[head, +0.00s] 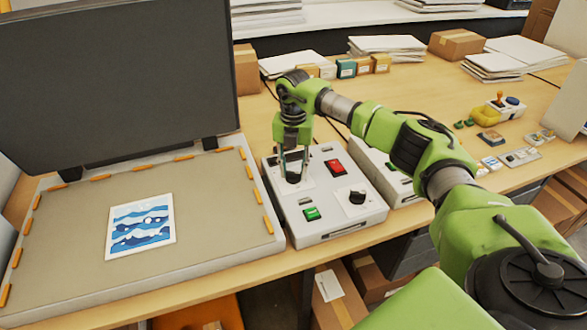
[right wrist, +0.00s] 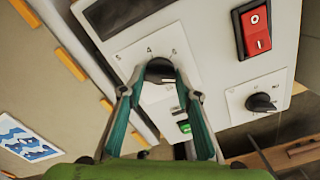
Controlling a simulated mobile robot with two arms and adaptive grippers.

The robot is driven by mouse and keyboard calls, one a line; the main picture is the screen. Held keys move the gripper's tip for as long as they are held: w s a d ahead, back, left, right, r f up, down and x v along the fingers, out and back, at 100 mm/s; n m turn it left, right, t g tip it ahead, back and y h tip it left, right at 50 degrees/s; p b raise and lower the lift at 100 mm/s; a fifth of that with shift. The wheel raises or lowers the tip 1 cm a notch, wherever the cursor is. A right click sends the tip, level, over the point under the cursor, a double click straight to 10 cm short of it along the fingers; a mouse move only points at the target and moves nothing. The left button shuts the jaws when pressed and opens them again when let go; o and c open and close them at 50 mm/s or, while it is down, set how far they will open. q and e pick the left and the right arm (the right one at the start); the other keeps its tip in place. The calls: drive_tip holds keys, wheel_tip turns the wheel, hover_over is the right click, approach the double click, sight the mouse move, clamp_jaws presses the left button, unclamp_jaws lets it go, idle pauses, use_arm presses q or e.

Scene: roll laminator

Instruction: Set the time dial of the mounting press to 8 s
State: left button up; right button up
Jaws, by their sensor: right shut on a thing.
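The mounting press (head: 255,225) has a control box (head: 345,232) at its right side. A black dial (head: 293,178) sits on a white plate at the box's rear left. My right gripper (head: 292,163) comes down from above and is shut on this dial. My left gripper is not in view.
The box also carries a red switch (head: 335,167), a second black knob (head: 357,196) and a green switch (head: 312,214). The press's dark lid (head: 115,80) stands open at left. A blue wave print (head: 141,226) lies on the bed. Another control box (head: 385,172) stands close at right.

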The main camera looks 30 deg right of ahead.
sight(294, 172)
drive_tip(key=o, duration=1.1)
drive_tip(key=shift+w+r, duration=0.1)
wheel_tip(294, 172, up, 12)
